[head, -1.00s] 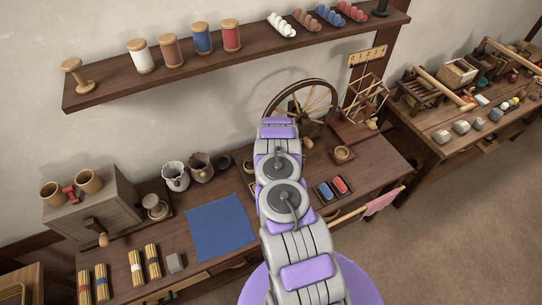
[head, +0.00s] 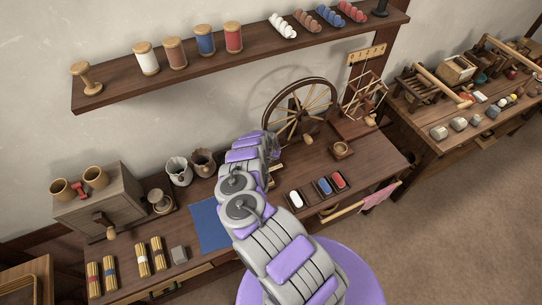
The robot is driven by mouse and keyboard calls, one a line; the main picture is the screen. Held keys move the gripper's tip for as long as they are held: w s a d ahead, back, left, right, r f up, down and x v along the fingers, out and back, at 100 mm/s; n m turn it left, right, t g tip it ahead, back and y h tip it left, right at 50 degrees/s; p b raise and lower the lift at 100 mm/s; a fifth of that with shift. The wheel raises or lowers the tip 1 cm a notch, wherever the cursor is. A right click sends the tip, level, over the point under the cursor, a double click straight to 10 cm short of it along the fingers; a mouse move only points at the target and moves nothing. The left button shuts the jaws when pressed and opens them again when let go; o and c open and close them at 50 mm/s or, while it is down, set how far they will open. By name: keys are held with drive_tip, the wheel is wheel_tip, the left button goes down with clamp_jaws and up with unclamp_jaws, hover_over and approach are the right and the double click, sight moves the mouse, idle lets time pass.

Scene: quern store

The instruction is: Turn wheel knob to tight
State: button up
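The spinning wheel (head: 301,110) stands upright at the back of the long table, left of the yarn winder. A small pale wooden knob (head: 308,140) shows low at its front; I cannot tell whether this is the wheel knob of the task, and no tight mark is readable. My arm reaches up from the bottom, and its far end with my gripper (head: 273,150) is just left of and below the wheel, apart from the pale knob in the picture. My arm links cover much of the gripper, so the fingers cannot be made out.
The yarn winder (head: 363,100) and a small round bowl (head: 341,149) stand right of the wheel. A tray (head: 309,196) of white, blue and red pieces lies right of my arm. Two pots, a blue cloth (head: 208,226) and a wooden box (head: 100,200) are left. A shelf (head: 230,60) hangs above.

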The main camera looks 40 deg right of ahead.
drive_tip(key=shift+w+r, duration=0.1)
drive_tip(key=o, duration=1)
drive_tip(key=shift+p+v, duration=3.6)
drive_tip(key=shift+v, duration=5)
drive_tip(key=shift+a, duration=0.1)
